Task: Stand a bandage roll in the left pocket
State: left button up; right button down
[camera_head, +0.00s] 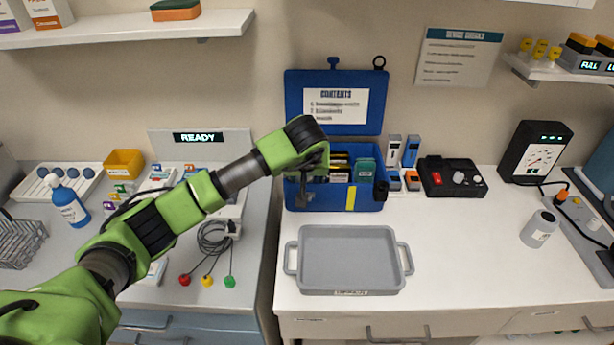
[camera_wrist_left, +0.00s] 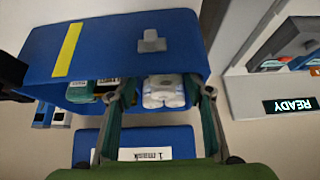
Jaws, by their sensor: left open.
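The open blue first-aid case (camera_head: 325,199) stands at the back of the white counter, its lid (camera_head: 295,88) raised against the wall. My left arm reaches over its left end. My left gripper (camera_head: 304,186) is open there, pointing down. In the left wrist view the case (camera_wrist_left: 130,35) appears upside down, and the gripper (camera_wrist_left: 163,98) has its fingers apart on either side of a white rounded thing, likely a bandage roll (camera_wrist_left: 162,91), in the case's left pocket. Whether the fingers touch it I cannot tell. My right gripper is not in view.
Dark boxes and a green packet (camera_head: 365,171) fill the case's other pockets. An empty grey tray (camera_head: 348,290) lies in front. A black device with a red button (camera_head: 452,178) stands to the right. A grey cup (camera_head: 539,229) is farther right. The counter between is clear.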

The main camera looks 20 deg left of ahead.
pick_arm(q)
jog(key=v, duration=1.2)
